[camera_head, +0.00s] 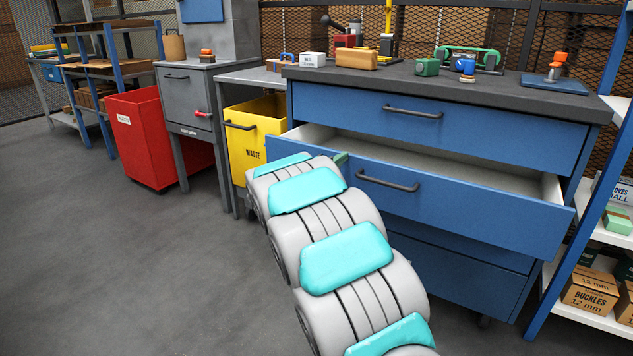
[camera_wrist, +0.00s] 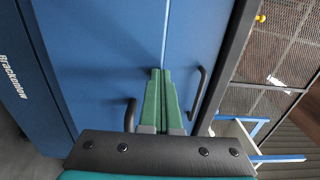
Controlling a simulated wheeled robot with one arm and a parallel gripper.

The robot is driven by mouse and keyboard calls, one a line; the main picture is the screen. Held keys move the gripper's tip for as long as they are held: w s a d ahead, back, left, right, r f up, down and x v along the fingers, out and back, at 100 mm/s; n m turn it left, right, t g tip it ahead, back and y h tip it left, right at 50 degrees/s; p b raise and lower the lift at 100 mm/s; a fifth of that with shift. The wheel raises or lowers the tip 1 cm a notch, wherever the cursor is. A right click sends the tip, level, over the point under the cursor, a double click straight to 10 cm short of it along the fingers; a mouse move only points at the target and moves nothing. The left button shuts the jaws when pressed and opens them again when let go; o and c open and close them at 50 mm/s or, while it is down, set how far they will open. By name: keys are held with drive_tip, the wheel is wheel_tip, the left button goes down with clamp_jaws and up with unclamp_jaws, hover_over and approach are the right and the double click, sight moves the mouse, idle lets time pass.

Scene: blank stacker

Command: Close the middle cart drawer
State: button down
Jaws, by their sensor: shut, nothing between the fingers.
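The cart (camera_head: 440,85) is blue with a dark top and stacked drawers. Its middle drawer (camera_head: 470,205) is pulled out, with its pale inside showing, and has a dark bar handle (camera_head: 388,182). My gripper (camera_head: 341,157) is mostly hidden behind my arm; a green bit of it shows by the drawer front's upper edge, left of the handle. In the wrist view its green fingers (camera_wrist: 160,72) are shut together and empty, before the blue fronts. One handle (camera_wrist: 130,115) is left of the fingers and another (camera_wrist: 199,90) right. I cannot tell whether they touch the drawer.
The top drawer (camera_head: 430,125) and the bottom drawer (camera_head: 450,265) are shut. A yellow waste bin (camera_head: 252,130) stands left of the cart, and a red bin (camera_head: 140,135) further left. A shelf rack (camera_head: 570,260) with boxes stands close on the right. Floor is clear at left.

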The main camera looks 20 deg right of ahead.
drive_tip(key=x, duration=1.2)
drive_tip(key=shift+p, duration=0.4)
drive_tip(key=shift+a, duration=0.1)
